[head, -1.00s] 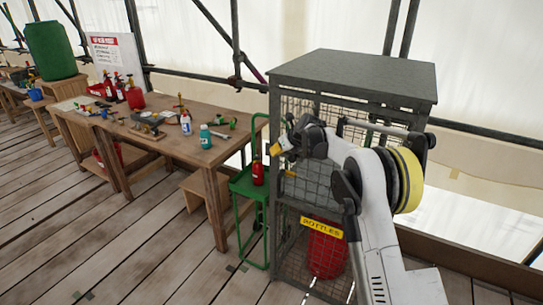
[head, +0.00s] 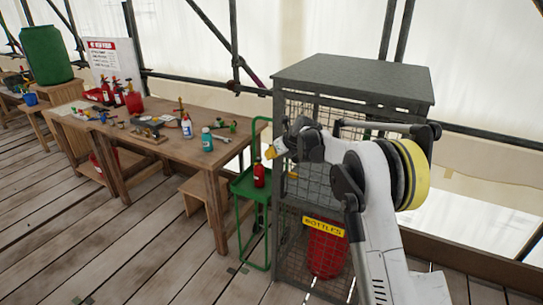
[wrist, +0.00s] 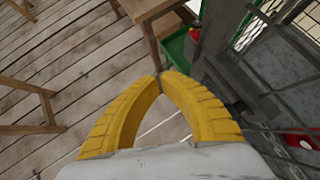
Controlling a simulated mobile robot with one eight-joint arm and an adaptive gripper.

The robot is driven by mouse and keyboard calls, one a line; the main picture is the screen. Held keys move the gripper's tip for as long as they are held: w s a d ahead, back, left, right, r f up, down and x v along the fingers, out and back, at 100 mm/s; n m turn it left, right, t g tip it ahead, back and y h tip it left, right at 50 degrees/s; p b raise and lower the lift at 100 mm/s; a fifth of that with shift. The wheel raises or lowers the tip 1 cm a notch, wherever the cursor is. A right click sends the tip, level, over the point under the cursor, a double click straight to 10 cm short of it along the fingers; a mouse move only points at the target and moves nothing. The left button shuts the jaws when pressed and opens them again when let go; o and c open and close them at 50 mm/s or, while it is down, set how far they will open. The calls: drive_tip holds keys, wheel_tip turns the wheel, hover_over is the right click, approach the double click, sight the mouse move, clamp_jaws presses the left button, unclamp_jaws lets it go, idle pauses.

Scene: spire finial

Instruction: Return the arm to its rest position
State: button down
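My arm, white with a yellow-and-black joint, reaches up in front of the grey mesh cage (head: 350,80) in the head view. My gripper (head: 272,152) is at its far end, pointing left, above the green stand. In the wrist view, the yellow fingers of my gripper (wrist: 161,77) bow outward and come together at the tips. Nothing shows between them; wooden floor is seen through the gap.
The cage with a "BOTTLES" sign (head: 323,226) and a red cylinder (head: 327,250) stands close by my arm. A green stand (head: 246,188) holds a red bottle (head: 259,174). The workbench (head: 190,152) with tools and bottles is left. The floor (head: 120,255) in front is open.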

drive_tip(key=s+d+r+n+h, duration=0.1)
drive_tip(key=s+d+r+n, duration=0.2)
drive_tip(key=s+r+n, duration=0.85)
drive_tip(key=s+d+r+n+h, duration=0.1)
drive_tip(key=s+d+r+n, duration=0.1)
drive_tip(key=s, duration=0.7)
drive_tip(key=s+d+r+n+h, duration=0.1)
drive_tip(key=s+r+n, duration=0.1)
drive_tip(key=s, duration=0.7)
drive_tip(key=s+d+f+n+b, duration=0.1)
drive_tip(key=s+d+f+n, duration=0.1)
drive_tip(key=s, duration=0.6)
drive_tip(key=s+d+f+n+h, duration=0.1)
drive_tip(key=s+d+f+n, duration=0.1)
drive_tip(key=s+f+n, duration=0.2)
drive_tip(key=s+d+f+n+h+b, duration=0.1)
drive_tip(key=s+d+f+n, duration=0.1)
drive_tip(key=s+n, duration=0.5)
drive_tip(key=s+f, duration=0.1)
drive_tip(key=s, duration=0.4)
drive_tip(key=shift+d+f+n+b, duration=0.25)
drive_tip(key=shift+d+n+b, duration=0.05)
drive_tip(key=shift+n, duration=0.05)
